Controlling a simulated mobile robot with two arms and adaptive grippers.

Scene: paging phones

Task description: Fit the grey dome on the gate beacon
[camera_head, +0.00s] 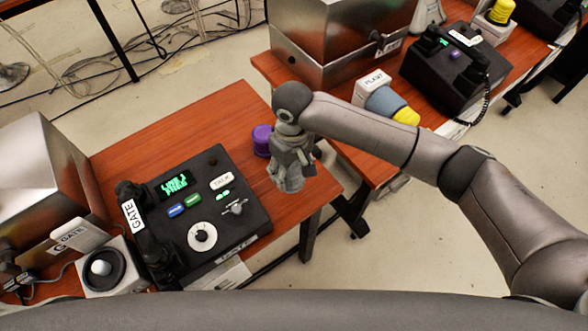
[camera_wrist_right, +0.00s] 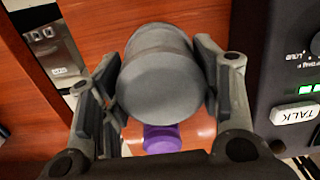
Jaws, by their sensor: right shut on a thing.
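My right gripper (camera_head: 291,160) is above the front right part of the near wooden table. In the right wrist view my right gripper (camera_wrist_right: 165,85) is shut on the grey dome (camera_wrist_right: 160,88), with a finger on each side. The gate beacon (camera_head: 100,270) is at the lower left of the head view, a white box with a black ring and a bare white bulb. The gripper is well to the right of it. My left gripper is not in view.
A purple dome (camera_head: 262,140) stands on the table beside my right gripper. The black GATE phone (camera_head: 205,215) lies between gripper and beacon. A metal box (camera_head: 40,180) stands behind the beacon. Yellow (camera_head: 406,116) and blue-grey (camera_head: 384,101) domes are on the far table.

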